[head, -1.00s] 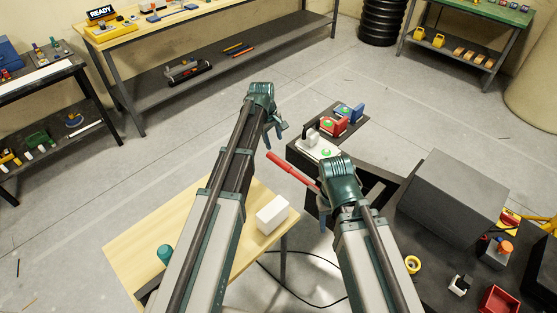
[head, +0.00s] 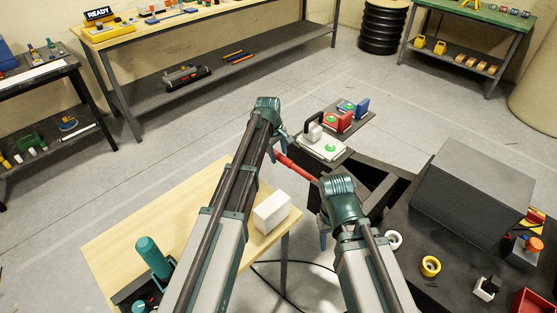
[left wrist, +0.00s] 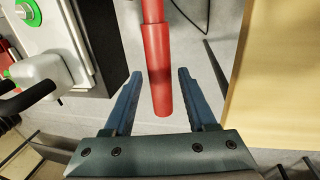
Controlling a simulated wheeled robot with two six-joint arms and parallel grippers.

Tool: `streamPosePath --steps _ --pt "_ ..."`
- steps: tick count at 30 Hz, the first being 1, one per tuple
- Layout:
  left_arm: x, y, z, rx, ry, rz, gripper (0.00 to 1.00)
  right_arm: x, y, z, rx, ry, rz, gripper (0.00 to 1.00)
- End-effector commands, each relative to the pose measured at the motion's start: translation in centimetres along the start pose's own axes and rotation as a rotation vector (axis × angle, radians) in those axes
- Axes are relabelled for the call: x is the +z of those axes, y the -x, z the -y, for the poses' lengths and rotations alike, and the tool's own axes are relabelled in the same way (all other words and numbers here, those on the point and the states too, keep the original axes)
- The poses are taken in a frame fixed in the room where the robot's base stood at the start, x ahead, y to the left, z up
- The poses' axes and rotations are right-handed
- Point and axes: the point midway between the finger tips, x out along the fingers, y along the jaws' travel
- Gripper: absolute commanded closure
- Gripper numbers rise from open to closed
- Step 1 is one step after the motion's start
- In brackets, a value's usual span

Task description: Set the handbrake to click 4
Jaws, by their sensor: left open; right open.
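The red handbrake lever (head: 298,168) sticks out from the dark chassis, between my two arms in the head view. In the left wrist view its red grip (left wrist: 158,70) points toward my left gripper, with its end between the two blue fingers. My left gripper (head: 278,144) is open in the head view, and the left wrist view shows its fingers (left wrist: 161,100) apart on either side of the grip, not closed on it. My right gripper (head: 323,226) is open, low beside the chassis, and holds nothing that I can see. No click marking is readable.
A white unit with a black handle (head: 320,143) and red (head: 338,121) and blue blocks stand on the chassis beyond the lever. A wooden table (head: 120,235) with a white box (head: 272,211) is at the left. A large grey box (head: 475,190) is at the right.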

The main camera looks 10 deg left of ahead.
Motion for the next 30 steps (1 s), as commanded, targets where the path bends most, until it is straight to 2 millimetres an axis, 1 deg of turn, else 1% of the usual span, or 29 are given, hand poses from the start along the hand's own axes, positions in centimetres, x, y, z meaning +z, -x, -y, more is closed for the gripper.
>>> streamPosePath --steps 1,8,9,14,18,19,30 --pt "0.0 -0.32 0.0 0.0 0.0 0.0 0.43 -0.02 -0.32 0.03 0.0 0.0 0.0 0.5" --pt "0.02 -0.2 -0.02 0.0 0.0 0.0 0.43 -0.01 -0.19 0.02 0.0 0.0 0.0 0.5" --pt "0.02 -0.2 -0.02 0.0 0.0 0.0 0.45 -0.01 -0.19 0.02 0.0 0.0 0.0 0.5" --pt "0.02 -0.2 -0.02 0.0 0.0 0.0 0.74 -0.01 -0.2 0.02 0.0 0.0 0.0 0.5" --pt "0.02 -0.21 -0.02 0.0 0.0 0.0 0.99 -0.01 -0.2 0.02 0.0 0.0 0.0 0.5" --pt "0.02 -0.21 -0.02 0.0 0.0 0.0 1.0 -0.01 -0.2 0.02 0.0 0.0 0.0 0.5" --pt "0.02 -0.21 -0.02 0.0 0.0 0.0 1.0 -0.01 -0.2 0.02 0.0 0.0 0.0 0.5"
